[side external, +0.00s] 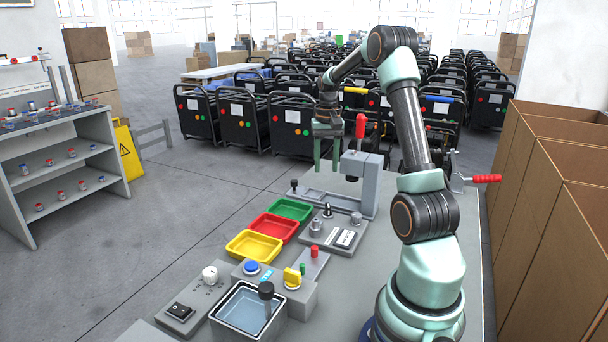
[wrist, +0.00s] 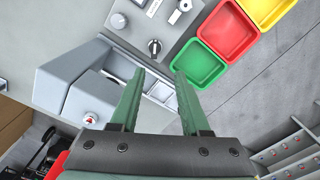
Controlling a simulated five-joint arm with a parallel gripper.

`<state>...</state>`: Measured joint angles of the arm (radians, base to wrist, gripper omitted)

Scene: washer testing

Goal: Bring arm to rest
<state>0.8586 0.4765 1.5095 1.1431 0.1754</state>
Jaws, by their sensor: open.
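My gripper (side external: 327,167) hangs from my raised, bent arm with its green fingers pointing down. It is open, with nothing between the fingers. In the side view it appears just left of the grey fixture (side external: 370,182) with the red-handled lever (side external: 361,126), above the far end of the bench (side external: 385,260). In the wrist view the fingertips (wrist: 160,75) are spread apart over the fixture's base, with the fixture body (wrist: 60,85) to the left. The exact height above the base is hard to tell.
Green (side external: 292,209), red (side external: 272,227) and yellow (side external: 253,246) trays line the bench's left edge. A control panel (side external: 335,235) lies beside them. A water-filled basin (side external: 216,318) stands at the front. Tall cardboard boxes (side external: 545,200) stand right; a shelf (side external: 65,165) stands left across open floor.

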